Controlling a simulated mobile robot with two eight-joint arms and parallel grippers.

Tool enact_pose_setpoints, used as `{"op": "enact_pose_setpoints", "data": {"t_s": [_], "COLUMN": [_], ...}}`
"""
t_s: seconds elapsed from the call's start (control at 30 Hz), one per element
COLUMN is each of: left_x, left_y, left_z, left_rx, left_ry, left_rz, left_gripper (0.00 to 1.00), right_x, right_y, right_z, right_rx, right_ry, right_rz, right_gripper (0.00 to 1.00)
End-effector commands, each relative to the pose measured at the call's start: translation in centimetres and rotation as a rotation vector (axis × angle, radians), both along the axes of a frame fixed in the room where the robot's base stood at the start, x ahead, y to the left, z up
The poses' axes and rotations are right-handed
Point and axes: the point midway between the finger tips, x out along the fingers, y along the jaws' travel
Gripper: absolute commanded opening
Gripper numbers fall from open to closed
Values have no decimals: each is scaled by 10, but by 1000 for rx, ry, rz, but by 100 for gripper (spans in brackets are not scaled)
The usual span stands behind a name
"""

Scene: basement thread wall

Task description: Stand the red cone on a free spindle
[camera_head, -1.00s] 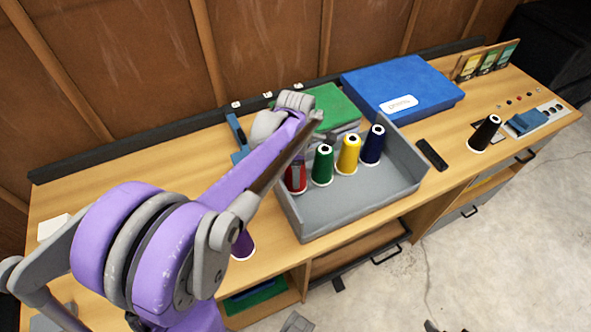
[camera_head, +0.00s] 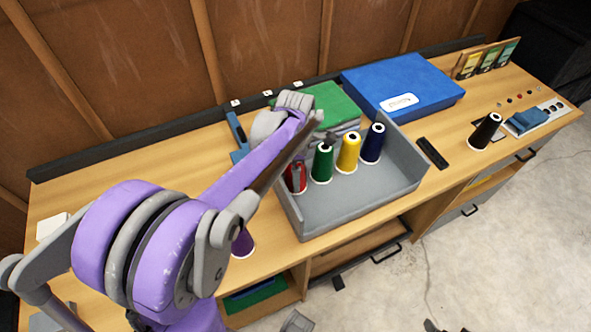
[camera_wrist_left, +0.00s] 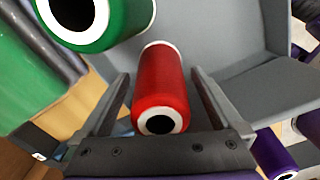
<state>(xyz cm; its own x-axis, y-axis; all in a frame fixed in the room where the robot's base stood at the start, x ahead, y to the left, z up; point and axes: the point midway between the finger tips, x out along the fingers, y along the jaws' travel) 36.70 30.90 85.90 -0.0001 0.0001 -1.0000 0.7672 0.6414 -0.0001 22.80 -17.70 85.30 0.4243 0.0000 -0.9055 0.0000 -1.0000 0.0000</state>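The red cone (camera_head: 294,178) stands in the left end of the grey tray (camera_head: 350,205), partly hidden by my left arm and gripper. In the left wrist view the red cone (camera_wrist_left: 160,85) lies between the two fingers of my left gripper (camera_wrist_left: 158,78). A gap shows on each side of the cone, so the gripper is open around it. The green cone (camera_head: 322,163) stands just right of the red one; it also shows in the left wrist view (camera_wrist_left: 115,25). I cannot make out a free spindle. My right gripper is not in view.
A yellow cone (camera_head: 348,153) and a dark blue cone (camera_head: 372,144) stand farther right in the tray. A purple cone (camera_head: 242,243) is on the bench left of it, and a black cone (camera_head: 485,132) at right. A blue box (camera_head: 400,85) and green box (camera_head: 328,101) lie behind.

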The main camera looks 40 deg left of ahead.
Motion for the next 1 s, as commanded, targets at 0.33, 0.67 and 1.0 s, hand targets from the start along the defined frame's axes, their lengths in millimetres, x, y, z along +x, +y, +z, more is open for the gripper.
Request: {"op": "enact_pose_setpoints", "data": {"t_s": [0.33,0.67,1.0], "left_x": [0,0,0], "left_y": [0,0,0], "left_z": [10,74,108], "left_rx": [0,0,0], "left_ry": [0,0,0], "left_rz": [0,1,0], "left_gripper": [100,100,100], "right_x": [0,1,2], "right_y": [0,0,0], "right_z": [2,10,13], "right_rx": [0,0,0], "right_ry": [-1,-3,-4], "right_rz": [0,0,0], "right_gripper": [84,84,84]}}
